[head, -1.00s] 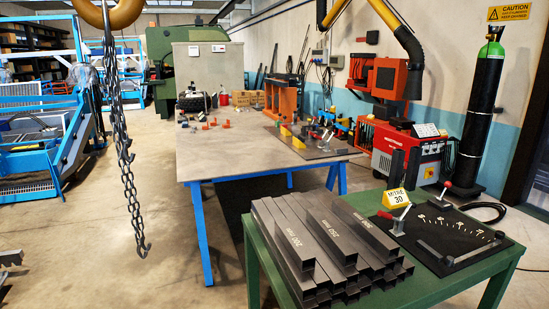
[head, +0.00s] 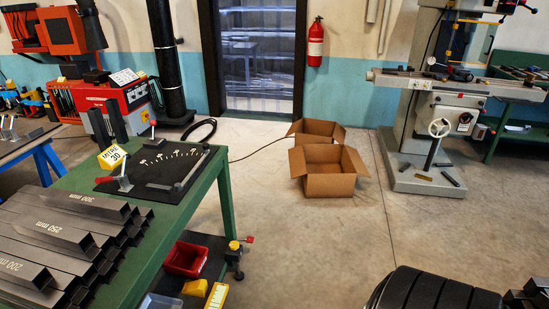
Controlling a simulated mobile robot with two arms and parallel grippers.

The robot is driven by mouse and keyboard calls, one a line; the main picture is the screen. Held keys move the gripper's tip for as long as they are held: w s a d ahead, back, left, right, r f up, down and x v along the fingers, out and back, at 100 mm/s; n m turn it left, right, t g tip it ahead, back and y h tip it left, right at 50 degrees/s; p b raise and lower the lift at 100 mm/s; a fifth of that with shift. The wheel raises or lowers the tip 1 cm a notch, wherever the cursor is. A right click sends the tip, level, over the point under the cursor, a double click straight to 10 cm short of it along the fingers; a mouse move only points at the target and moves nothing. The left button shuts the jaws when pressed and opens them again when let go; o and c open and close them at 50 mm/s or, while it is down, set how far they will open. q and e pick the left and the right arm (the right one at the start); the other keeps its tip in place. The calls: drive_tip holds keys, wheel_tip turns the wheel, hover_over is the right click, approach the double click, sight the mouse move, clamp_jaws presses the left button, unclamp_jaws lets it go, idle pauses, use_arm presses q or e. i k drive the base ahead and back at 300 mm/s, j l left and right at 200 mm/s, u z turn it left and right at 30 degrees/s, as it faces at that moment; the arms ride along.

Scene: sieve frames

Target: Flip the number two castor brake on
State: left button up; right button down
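No castor marked as number two can be made out. A low dark trolley or shelf (head: 214,245) shows beside and partly under the green table. At its right corner is a small post with a yellow knob and a red-tipped lever (head: 242,242). A dark wheel-like part (head: 238,274) sits below it. I cannot tell whether this is a castor brake or how it is set. The green table hides the trolley's left side. Neither of my grippers is in view.
The green table (head: 170,215) bears steel tubes (head: 70,235) and a black angle plate (head: 160,168). A red bin (head: 186,259) is on the trolley. Cardboard boxes (head: 330,185) stand on open floor. A milling machine (head: 440,130) is at right; dark ribbed objects (head: 430,292) are at bottom right.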

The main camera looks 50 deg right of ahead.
sight(249, 239)
drive_tip(key=z, duration=1.35)
drive_tip(key=i+z, duration=0.15)
drive_tip(key=i, duration=0.75)
drive_tip(key=i+j+z, duration=0.15)
drive_tip(key=i, duration=0.7)
